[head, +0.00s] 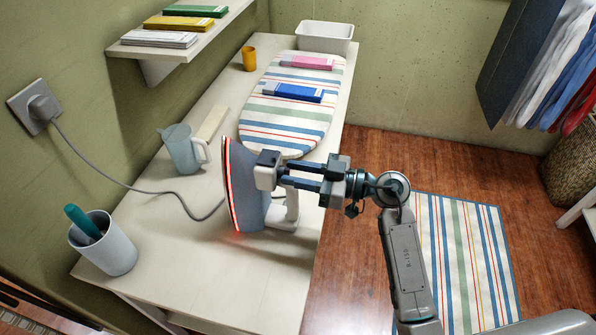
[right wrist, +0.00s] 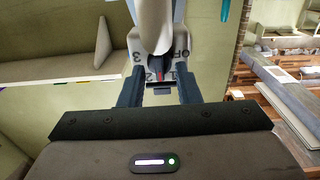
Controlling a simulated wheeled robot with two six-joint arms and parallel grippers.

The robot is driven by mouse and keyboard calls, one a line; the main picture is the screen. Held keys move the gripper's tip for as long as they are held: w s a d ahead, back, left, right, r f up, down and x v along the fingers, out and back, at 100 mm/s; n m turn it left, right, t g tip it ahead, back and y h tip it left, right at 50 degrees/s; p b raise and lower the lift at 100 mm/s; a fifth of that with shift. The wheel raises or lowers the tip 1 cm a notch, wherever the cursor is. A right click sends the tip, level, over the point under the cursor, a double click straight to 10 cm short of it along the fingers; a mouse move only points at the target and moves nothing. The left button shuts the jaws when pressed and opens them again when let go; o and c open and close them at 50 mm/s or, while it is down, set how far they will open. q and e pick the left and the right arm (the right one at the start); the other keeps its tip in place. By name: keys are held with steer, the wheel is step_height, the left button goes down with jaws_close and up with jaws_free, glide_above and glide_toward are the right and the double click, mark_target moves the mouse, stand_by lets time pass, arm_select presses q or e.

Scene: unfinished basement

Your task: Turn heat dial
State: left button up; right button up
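A blue-grey iron (head: 240,190) stands on end on the white table, its soleplate edge glowing red. Its white handle (head: 292,206) is on the right side. In the right wrist view, a dark heat dial (right wrist: 160,66) with a red mark sits between the labels 3, 2, 1 and OFF. The red mark appears to point down between 2 and 1. My right gripper (head: 287,172) is at the upper part of the iron. Its two fingers (right wrist: 161,88) are apart, one on each side of the dial, with small gaps visible. My left gripper is out of view.
The white table (head: 180,245) carries a striped ironing board (head: 300,115), a jug (head: 182,150), a cup with a teal-handled item (head: 108,252) and a white basin (head: 325,38). The iron's cord (head: 125,185) runs to a wall socket. A shelf (head: 205,42) overhangs the back left.

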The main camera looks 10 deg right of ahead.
jaws_close()
steer(key=shift+r+n+p, duration=0.2)
steer(key=shift+n+p, duration=0.4)
steer(key=shift+p, duration=0.2)
steer(key=shift+n+p, duration=0.3)
steer(key=shift+p, duration=0.15)
steer(key=shift+n+p, duration=0.6)
steer(key=shift+n, duration=0.4)
steer(key=shift+s+f+n+p, duration=0.1)
steer(key=shift+n+p, duration=0.1)
steer(key=shift+n, duration=0.3)
steer(key=shift+f+n+p, duration=0.1)
steer(key=shift+n+p, duration=0.05)
steer(key=shift+n, duration=0.35)
